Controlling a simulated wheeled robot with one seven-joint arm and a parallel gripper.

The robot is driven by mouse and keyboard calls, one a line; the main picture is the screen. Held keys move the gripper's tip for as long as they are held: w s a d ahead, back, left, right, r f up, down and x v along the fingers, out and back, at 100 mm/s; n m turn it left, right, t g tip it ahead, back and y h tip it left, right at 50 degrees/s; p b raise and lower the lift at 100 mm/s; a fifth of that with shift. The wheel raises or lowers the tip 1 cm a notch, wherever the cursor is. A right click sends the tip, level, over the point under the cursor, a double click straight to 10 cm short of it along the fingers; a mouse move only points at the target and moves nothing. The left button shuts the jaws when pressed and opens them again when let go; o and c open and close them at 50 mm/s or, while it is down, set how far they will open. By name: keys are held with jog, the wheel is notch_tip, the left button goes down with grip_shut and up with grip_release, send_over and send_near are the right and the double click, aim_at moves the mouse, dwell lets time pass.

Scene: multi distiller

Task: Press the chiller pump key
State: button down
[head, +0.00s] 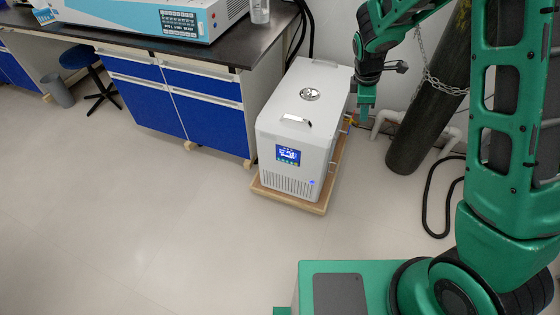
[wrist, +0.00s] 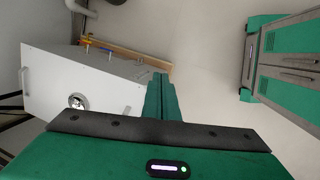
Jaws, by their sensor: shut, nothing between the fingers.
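The chiller (head: 305,125) is a white box on a low wooden board on the floor. Its front has a small blue-lit display panel (head: 288,154) with tiny keys along its lower edge. I cannot tell which key is the pump key. A small blue light (head: 311,183) shows at the lower right of the front. My gripper (head: 366,112) points down at the chiller's right side in the head view, apart from the panel. In the wrist view, my shut, empty fingers (wrist: 160,80) are beside the white chiller (wrist: 70,80); its display front is not visible there.
A blue-fronted bench (head: 178,95) stands left of the chiller. A dark gas cylinder (head: 425,120) with a chain stands to the right, near pipes and a black hose (head: 428,200). Side fittings (wrist: 86,42) stick out from the chiller. The floor (head: 180,230) before it is clear.

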aim_at(282, 160)
jog(key=w+a+f+n+t, duration=0.2)
jog(key=a+f+n, duration=1.4)
jog(key=a+f, duration=1.1)
jog(key=shift+w+a+f+y, duration=0.3)
jog(key=shift+a+f+y, duration=0.1)
jog(key=shift+a, duration=0.2)
jog(key=shift+w+d+f, duration=0.45)
jog(key=shift+w+f, duration=0.75)
jog(key=shift+f, duration=0.35)
jog(key=shift+w+d+f, duration=0.4)
jog(key=shift+w+f, duration=0.85)
jog(key=shift+f, duration=0.25)
jog(key=shift+w+d+f, duration=0.45)
jog(key=shift+w+f, duration=0.75)
jog(key=shift+f, duration=0.35)
